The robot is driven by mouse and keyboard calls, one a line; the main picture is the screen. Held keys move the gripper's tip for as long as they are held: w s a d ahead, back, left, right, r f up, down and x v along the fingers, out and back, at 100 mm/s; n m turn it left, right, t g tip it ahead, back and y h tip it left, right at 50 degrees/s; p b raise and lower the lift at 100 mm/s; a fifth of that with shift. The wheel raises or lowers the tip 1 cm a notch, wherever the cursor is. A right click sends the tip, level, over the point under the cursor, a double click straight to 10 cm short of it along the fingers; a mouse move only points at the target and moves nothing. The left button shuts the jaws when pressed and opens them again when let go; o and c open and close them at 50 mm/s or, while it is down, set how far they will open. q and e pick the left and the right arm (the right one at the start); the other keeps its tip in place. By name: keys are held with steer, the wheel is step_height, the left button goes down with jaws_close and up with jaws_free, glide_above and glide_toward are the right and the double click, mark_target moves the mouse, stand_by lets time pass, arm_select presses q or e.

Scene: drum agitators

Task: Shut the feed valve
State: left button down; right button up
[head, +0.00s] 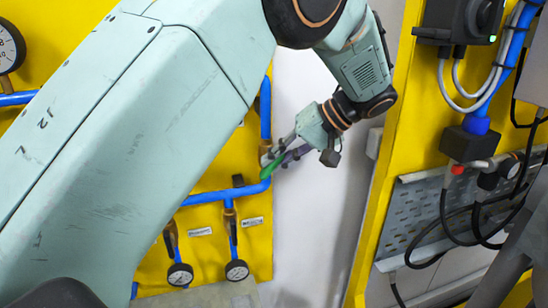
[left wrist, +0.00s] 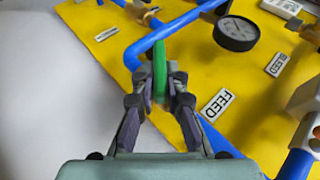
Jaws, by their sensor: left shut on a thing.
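A green valve handle (left wrist: 159,66) stands over the blue pipe in the left wrist view, near a plate marked FEED (left wrist: 216,105). My left gripper (left wrist: 160,88) is shut on this handle, with one finger on each side of it. In the head view the green handle (head: 269,168) shows as a small strip beside the fingers of my left gripper (head: 279,154), at the right edge of the yellow panel. My large forearm hides much of that panel. The valve body behind the fingers is mostly hidden. My right gripper is not in view.
Blue pipe (head: 208,197) and small gauges (head: 237,270) line the yellow panel (head: 205,258). A round gauge (left wrist: 236,33) stands near the handle in the wrist view. A yellow frame (head: 377,205) with cables and boxes is at the right. A pale wall gap lies between.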

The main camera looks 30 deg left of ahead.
arm_select(q)
steer(key=g+y, duration=0.2)
steer(key=m+y, duration=0.1)
steer(key=shift+w+d+f+g, duration=0.2)
steer(key=shift+d+f+g, duration=0.05)
steer(key=shift+f+g, duration=0.15)
steer(key=shift+f+m+g+y+b, duration=0.15)
steer(key=shift+m+g+y+b, duration=0.6)
steer(key=shift+y, duration=0.55)
steer(key=shift+g+y, duration=0.25)
steer(key=shift+y, duration=0.05)
steer(key=c, duration=1.8)
jaws_free()
steer(key=o, duration=0.4)
steer(key=shift+d, duration=0.3)
steer(key=shift+a, duration=0.3)
